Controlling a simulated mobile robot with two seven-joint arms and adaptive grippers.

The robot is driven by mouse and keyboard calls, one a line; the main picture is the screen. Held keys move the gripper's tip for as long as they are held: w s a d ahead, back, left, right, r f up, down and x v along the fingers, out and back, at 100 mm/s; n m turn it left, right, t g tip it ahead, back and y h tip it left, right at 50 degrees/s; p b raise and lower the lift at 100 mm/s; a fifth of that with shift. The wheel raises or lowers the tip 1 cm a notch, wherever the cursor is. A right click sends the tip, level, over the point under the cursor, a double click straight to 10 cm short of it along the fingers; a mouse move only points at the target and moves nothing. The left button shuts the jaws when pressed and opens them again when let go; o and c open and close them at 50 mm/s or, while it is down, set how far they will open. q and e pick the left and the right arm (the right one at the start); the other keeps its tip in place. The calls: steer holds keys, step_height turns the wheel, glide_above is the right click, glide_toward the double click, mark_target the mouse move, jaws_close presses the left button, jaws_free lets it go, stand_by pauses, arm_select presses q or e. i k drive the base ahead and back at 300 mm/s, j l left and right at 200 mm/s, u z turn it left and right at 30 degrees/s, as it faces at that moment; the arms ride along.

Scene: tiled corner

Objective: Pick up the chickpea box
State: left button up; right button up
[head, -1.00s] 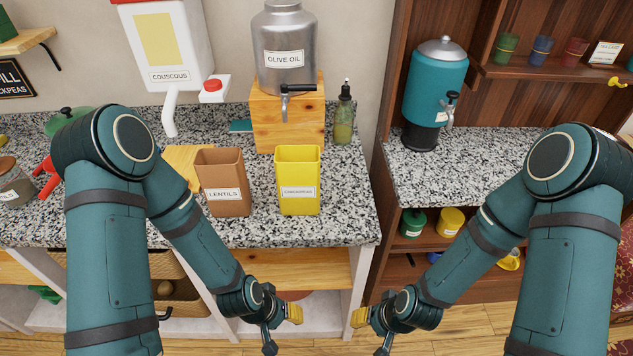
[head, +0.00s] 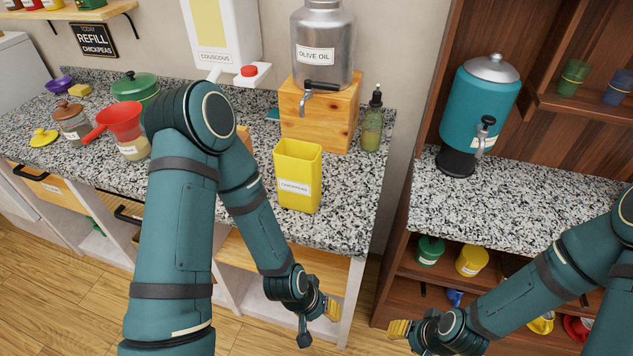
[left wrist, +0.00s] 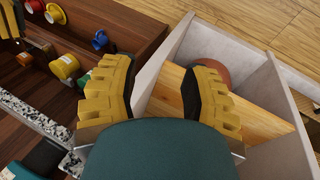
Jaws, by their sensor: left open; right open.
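The chickpea box (head: 298,178) is a yellow, open-topped box with a white label. It stands upright on the speckled counter near the front edge, in front of the wooden block. My left gripper (head: 327,309) is open and empty, below the counter's front edge and lower than the box. In the left wrist view its yellow fingers (left wrist: 160,98) are spread apart with nothing between them. My right gripper (head: 396,330) is open and empty, low in front of the gap between the two cabinets. The box is not seen in the left wrist view.
An olive oil can (head: 322,50) sits on a wooden block (head: 340,112), with a green bottle (head: 372,125) beside it. A red funnel (head: 121,121) and a green pot (head: 135,87) stand at left. A teal dispenser (head: 480,108) is on the right counter. My left arm hides the lentils box.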

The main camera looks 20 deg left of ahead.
mark_target(298, 164)
steer(key=i+l, duration=0.1)
steer(key=l, duration=0.2)
steer(key=i+l+u, duration=0.1)
steer(key=l, duration=0.25)
steer(key=i+l, duration=0.1)
steer(key=l, duration=0.2)
steer(key=i+l+u, duration=0.1)
steer(key=i+j, duration=0.1)
steer(key=j, duration=0.15)
steer(key=i+j, duration=0.1)
steer(key=j, duration=0.1)
